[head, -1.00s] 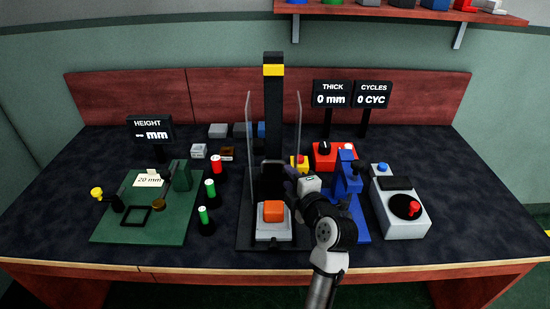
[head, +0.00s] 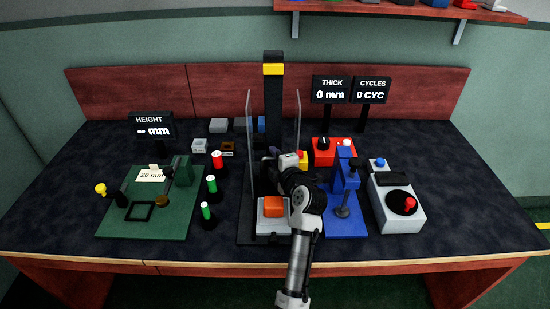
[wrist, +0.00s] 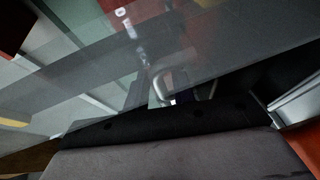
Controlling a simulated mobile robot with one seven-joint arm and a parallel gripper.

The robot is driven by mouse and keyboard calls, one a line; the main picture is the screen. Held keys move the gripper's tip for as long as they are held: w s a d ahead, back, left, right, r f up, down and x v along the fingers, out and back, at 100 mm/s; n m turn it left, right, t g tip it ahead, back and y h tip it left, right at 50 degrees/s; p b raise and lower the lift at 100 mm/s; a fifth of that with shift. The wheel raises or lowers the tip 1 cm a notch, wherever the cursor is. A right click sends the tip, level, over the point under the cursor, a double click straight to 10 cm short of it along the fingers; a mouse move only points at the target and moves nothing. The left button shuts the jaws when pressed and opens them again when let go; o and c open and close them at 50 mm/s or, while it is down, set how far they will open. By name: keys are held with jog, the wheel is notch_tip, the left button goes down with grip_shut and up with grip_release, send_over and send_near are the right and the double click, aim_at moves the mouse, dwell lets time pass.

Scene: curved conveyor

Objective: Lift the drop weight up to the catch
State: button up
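The drop tower is a black column (head: 273,100) with a yellow band (head: 273,69) near its top. Clear panels stand on both sides of it. A dark block, seemingly the drop weight, is low on the column and mostly hidden by my arm in the head view. A broad dark grey block (wrist: 170,158) fills the bottom of the wrist view; I cannot tell whether it is the weight. An orange block (head: 273,207) sits on the grey base below. My gripper (head: 276,161) is between the panels at the low column; its fingers are not clear, nor whether they touch the weight.
A clear panel (head: 249,140) stands close on the left of my gripper. Green-topped posts (head: 211,185) and a green board (head: 165,222) are to the left.

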grip_shut()
notch_tip(320, 180, up, 21)
jog(key=p, duration=0.4)
jog(key=shift+f, duration=0.1)
jog(key=shift+o, duration=1.3)
grip_release()
jog(key=shift+f, duration=0.1)
